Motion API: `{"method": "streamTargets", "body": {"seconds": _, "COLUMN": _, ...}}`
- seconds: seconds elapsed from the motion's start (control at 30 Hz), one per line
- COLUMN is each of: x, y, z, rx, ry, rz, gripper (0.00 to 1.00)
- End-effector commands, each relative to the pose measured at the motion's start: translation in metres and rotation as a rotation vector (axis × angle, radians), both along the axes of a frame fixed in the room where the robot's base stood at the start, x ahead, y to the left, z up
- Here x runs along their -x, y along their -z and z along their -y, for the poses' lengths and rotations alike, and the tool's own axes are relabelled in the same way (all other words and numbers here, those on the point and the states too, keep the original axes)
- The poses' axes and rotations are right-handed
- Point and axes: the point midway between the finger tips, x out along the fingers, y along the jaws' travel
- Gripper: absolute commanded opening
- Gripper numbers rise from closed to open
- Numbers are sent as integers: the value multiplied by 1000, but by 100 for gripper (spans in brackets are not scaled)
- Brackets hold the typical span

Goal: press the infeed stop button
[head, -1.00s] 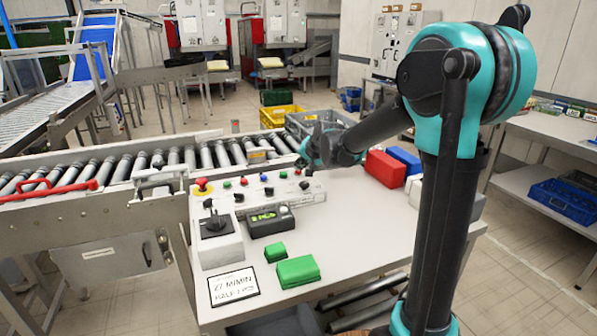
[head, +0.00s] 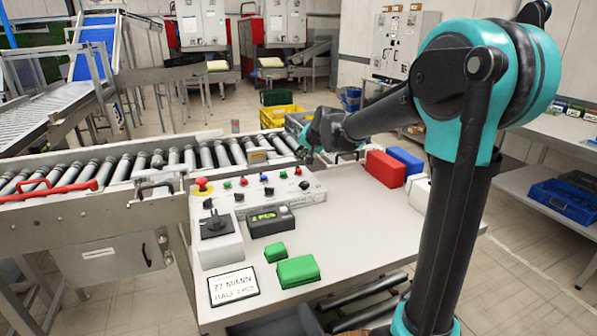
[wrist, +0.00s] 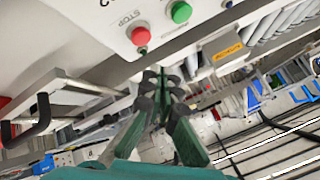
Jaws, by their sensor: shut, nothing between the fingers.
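The control panel (head: 318,190) on the table carries a row of coloured buttons and dark knobs. In the wrist view, a red button (wrist: 141,36) sits beside the printed word STOP. A green button (wrist: 181,12) is to its right. The head view shows red buttons (head: 283,174) on the panel, but their labels are too small to read. My gripper (wrist: 162,78) is shut and empty, its fingertips below the red button in the picture and apart from it. In the head view, my gripper (head: 305,153) is above the panel's far right end.
A roller conveyor (head: 205,155) runs behind the panel. A red emergency knob (head: 201,185), a joystick box (head: 219,245), a small display (head: 271,221) and green blocks (head: 297,270) are nearer. Red (head: 384,168) and blue (head: 407,160) boxes stand to the right.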

Motion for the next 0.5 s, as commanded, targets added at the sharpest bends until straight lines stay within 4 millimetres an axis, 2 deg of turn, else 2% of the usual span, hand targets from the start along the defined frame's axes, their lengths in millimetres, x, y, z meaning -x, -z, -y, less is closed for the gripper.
{"method": "streamTargets", "body": {"seconds": 0.23, "x": 0, "y": -21, "z": 0, "rx": 0, "ry": 0, "rz": 0, "gripper": 0}}
{"method": "streamTargets", "body": {"seconds": 0.5, "x": 0, "y": -25, "z": 0, "rx": 0, "ry": 0, "rz": 0, "gripper": 0}}
